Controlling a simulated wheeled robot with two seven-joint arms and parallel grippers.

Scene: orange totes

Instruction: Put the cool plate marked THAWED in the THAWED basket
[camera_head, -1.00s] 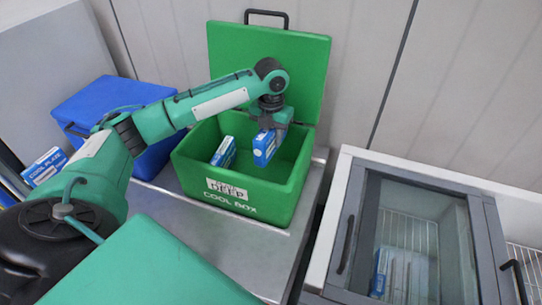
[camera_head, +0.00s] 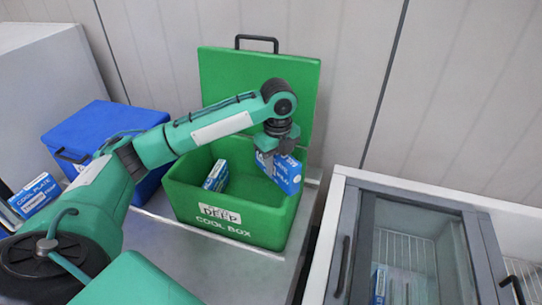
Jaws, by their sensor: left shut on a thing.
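My left gripper (camera_head: 272,158) is shut on a blue and white cool plate (camera_head: 287,174). It holds the plate tilted, at the right side of the open green cool box (camera_head: 232,238), near the rim. The label on the held plate is too small to read. A second blue and white plate (camera_head: 215,176) leans inside the green box at the left. The box carries a sign (camera_head: 219,214) that seems to read DEEP. Another plate marked COOL PLATE (camera_head: 36,194) lies at the far left. No THAWED basket can be made out. My right gripper is not in view.
A shut blue box (camera_head: 98,127) stands left of the green box. The green lid (camera_head: 261,85) stands open behind. A glass-topped freezer (camera_head: 408,255) at the right holds a blue plate (camera_head: 378,284) and wire racks. The steel counter (camera_head: 215,265) is clear in front.

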